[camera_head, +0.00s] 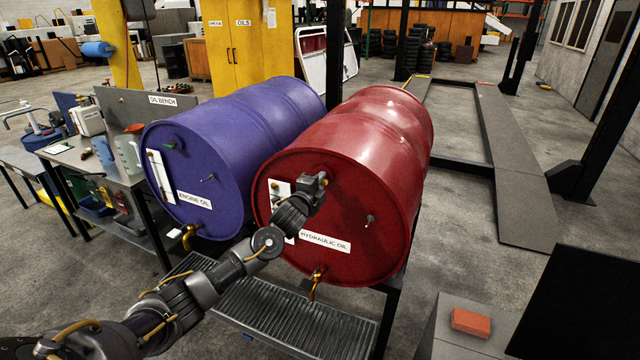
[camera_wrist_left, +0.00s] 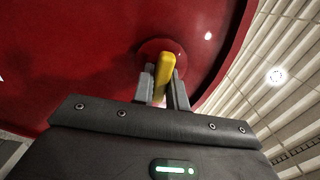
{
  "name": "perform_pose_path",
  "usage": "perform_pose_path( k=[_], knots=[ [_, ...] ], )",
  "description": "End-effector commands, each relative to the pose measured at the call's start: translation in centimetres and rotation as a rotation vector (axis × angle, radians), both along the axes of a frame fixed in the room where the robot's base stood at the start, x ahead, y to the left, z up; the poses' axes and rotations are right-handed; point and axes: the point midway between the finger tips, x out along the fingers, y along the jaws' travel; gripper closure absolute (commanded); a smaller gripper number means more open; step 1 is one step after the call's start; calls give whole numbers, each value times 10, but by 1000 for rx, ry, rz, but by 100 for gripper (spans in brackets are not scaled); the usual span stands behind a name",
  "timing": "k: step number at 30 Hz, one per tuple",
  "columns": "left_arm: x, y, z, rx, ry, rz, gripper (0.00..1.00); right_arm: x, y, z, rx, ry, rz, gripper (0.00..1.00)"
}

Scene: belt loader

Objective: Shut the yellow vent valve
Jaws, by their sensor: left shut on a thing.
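The yellow vent valve (camera_wrist_left: 166,66) shows in the left wrist view as a yellow handle on a round red boss of the red drum (camera_wrist_left: 80,50). My left gripper (camera_wrist_left: 165,88) is shut on the yellow handle, one finger on each side of it. In the head view the left gripper (camera_head: 322,180) is at the upper part of the red drum's front face (camera_head: 345,225), and it hides the valve there. The red drum lies on its side and carries a HYDRAULIC OIL label (camera_head: 324,242). My right gripper is in neither view.
A purple ENGINE OIL drum (camera_head: 205,150) lies to the left of the red one, with a green valve (camera_head: 172,145). Brass taps (camera_head: 317,280) hang low on both drums over a grated tray (camera_head: 290,318). An orange block (camera_head: 471,322) sits on a grey surface at lower right.

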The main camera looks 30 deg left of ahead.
Motion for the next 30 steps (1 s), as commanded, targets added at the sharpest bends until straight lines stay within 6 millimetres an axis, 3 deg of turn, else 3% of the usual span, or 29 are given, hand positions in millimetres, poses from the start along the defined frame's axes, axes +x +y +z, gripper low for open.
perform_pose_path(
  k=[20,21,24,30],
  knots=[
    [0,-1,-1,55,5,-2,100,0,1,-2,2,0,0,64],
    [0,-1,-1,54,5,-2,80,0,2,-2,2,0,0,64],
    [0,-1,-1,54,5,-2,67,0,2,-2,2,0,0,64],
    [0,-1,-1,53,4,-1,64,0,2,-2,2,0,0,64]
  ],
)
